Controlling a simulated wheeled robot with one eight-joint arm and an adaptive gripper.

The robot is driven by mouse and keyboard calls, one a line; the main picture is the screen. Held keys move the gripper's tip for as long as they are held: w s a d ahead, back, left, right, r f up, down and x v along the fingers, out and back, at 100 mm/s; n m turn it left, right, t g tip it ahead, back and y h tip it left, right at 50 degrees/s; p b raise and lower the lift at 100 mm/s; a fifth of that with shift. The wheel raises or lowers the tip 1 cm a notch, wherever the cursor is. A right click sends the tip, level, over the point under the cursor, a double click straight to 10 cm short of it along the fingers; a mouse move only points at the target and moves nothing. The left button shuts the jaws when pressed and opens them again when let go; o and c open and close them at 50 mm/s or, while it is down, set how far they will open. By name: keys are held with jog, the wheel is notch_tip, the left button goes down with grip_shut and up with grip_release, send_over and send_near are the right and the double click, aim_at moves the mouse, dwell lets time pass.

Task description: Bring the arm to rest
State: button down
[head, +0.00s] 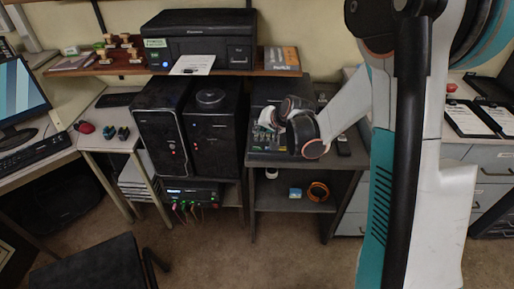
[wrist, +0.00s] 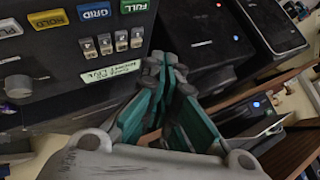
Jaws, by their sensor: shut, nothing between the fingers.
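My arm comes in from the right in the head view, bent, with its wrist (head: 303,132) over the low table between the computer towers and the drawers. My gripper (wrist: 164,68) shows in the wrist view with its teal fingers together and nothing between them. It is in front of a dark console panel (wrist: 75,72) with yellow, blue and green labelled buttons and a row of small numbered switches. I cannot tell from the picture whether the fingertips touch the panel. In the head view the wrist hides part of the console (head: 268,157), and the fingers are not clear.
Two black computer towers (head: 213,130) stand left of the wrist. A wooden shelf (head: 120,68) above them carries a black printer (head: 199,42). A monitor desk is at far left, a chair (head: 95,265) at lower left. Open floor (head: 270,255) lies in front.

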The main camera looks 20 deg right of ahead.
jog(key=shift+r, duration=0.1)
jog(key=s+a+r+n+g+h, duration=0.1)
jog(key=s+a+r+n, duration=0.15)
jog(key=s+r, duration=1.2)
jog(key=s+d+n+h, duration=0.1)
jog(key=s+n, duration=0.2)
jog(key=s, duration=1.6)
jog(key=shift+s+d+f+g+h, duration=0.2)
jog(key=shift+d+f+g+h, duration=0.1)
jog(key=shift+h, duration=0.1)
jog(key=shift+a, duration=0.15)
